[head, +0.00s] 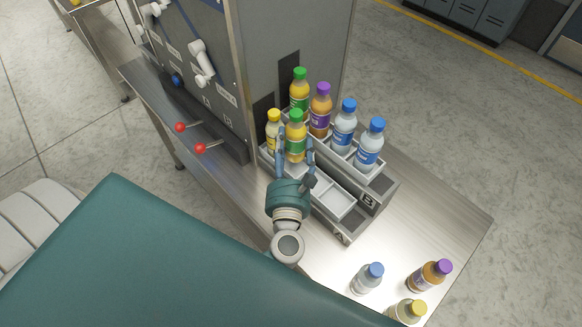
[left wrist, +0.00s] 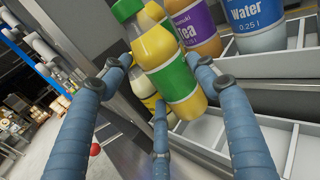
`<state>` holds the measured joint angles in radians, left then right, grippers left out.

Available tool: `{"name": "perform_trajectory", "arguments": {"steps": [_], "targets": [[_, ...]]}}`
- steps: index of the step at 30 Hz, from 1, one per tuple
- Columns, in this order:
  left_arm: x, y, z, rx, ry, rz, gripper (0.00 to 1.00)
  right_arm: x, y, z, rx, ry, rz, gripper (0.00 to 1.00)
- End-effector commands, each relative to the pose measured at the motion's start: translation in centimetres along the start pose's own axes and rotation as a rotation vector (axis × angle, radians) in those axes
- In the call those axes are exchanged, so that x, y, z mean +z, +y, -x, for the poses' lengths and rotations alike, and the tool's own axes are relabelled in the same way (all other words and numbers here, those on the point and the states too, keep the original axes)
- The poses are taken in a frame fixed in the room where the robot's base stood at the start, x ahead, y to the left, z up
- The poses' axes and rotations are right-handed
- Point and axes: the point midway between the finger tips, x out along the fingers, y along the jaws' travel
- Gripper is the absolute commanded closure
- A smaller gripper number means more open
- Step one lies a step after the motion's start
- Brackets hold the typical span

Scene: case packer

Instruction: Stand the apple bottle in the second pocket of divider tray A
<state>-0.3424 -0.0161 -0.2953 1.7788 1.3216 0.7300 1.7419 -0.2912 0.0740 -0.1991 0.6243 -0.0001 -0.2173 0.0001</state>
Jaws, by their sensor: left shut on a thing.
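The apple bottle (head: 296,137), yellow with a green cap and green label, is between the fingers of my left gripper (head: 295,145), which is shut on it. Divider tray A (head: 345,239) is the front tray. The bottle is over the tray's second pocket from the far end; whether its base touches the floor there is hidden. A yellow-capped bottle (head: 274,128) stands in the first pocket. The nearer pockets (head: 333,201) are empty. My right gripper is not in view.
Divider tray B (head: 370,199), behind tray A, holds a green-capped bottle (head: 299,85), a purple-capped tea bottle (head: 320,108) and two water bottles (head: 370,147). Several loose bottles stand at the near table edge, including a purple-capped one (head: 430,275). A machine panel with red-knobbed levers (head: 190,137) is at left.

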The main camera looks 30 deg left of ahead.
Motion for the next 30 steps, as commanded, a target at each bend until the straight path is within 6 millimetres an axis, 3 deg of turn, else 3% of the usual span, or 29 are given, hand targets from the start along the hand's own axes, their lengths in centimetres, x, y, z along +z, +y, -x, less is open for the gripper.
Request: {"name": "perform_trajectory", "arguments": {"steps": [7, 14, 26, 27, 30], "targets": [[-1.9, 0.0, 0.0, 0.0, -0.002, -0.001, 0.76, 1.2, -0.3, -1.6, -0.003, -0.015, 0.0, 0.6], [-5.4, 0.0, 0.0, 0.0, -0.002, -0.002, 0.76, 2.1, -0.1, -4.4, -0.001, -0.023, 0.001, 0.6], [-5.7, 0.0, 0.0, 0.0, -0.002, 0.0, 0.76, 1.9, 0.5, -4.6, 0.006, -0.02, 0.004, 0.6], [-5.6, 0.0, 0.0, 0.0, 0.001, -0.001, 0.34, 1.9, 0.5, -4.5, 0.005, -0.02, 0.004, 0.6], [-5.6, 0.0, 0.0, 0.0, 0.001, -0.001, 0.32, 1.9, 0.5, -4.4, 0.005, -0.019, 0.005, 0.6]]}}
